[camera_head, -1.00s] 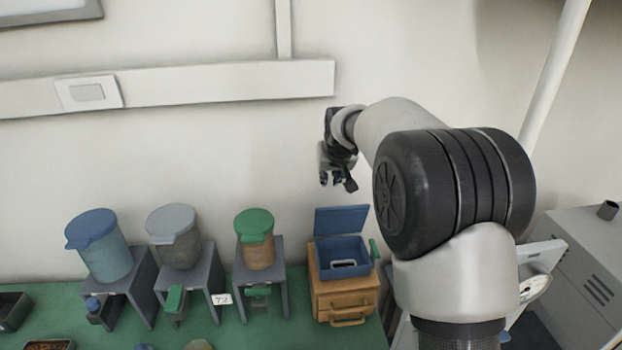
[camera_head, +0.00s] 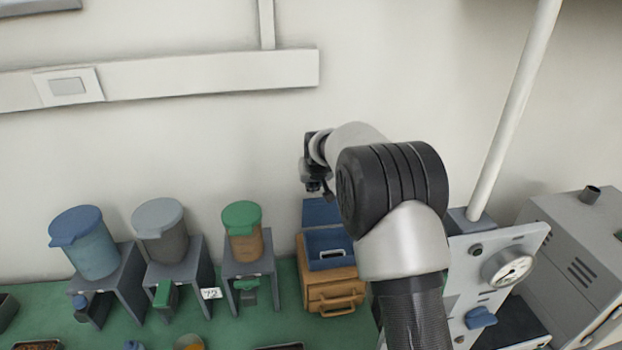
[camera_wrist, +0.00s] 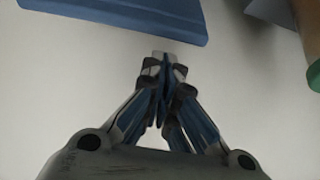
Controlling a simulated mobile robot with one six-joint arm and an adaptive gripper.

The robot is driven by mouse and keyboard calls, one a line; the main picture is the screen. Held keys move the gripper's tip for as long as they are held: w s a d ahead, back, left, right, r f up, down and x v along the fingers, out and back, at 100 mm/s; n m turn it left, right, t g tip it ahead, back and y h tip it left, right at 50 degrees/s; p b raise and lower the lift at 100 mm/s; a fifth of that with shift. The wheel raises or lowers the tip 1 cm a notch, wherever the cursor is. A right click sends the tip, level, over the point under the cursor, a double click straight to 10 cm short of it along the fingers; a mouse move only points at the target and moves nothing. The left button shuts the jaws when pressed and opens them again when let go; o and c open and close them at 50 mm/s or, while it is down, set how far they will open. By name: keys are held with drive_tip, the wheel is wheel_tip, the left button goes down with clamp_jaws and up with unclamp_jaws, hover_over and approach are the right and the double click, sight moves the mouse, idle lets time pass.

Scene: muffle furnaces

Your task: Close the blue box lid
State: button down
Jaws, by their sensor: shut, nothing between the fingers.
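The blue box (camera_head: 326,248) sits on top of a wooden drawer unit with its lid (camera_head: 320,211) standing up at the back, open. My gripper (camera_head: 316,188) is above and just behind the raised lid, near the wall. In the wrist view, my gripper (camera_wrist: 165,68) has its fingertips together with nothing between them. A blue panel, probably the lid (camera_wrist: 130,14), shows at the top left of the wrist view, apart from the fingertips. My arm hides part of the area right of the box.
The wooden drawer unit (camera_head: 330,286) stands on the green bench. To its left are lidded containers on grey stands: green (camera_head: 242,217), grey (camera_head: 160,218) and blue (camera_head: 78,227). A gauge panel (camera_head: 495,285) and a grey furnace (camera_head: 580,255) stand at the right. The wall is close behind.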

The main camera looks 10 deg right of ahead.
drive_tip(key=shift+s+f, duration=0.25)
drive_tip(key=shift+s, duration=0.5)
drive_tip(key=shift+s+f+b, duration=0.1)
drive_tip(key=shift+f+b, duration=0.05)
drive_tip(key=shift+b, duration=0.55)
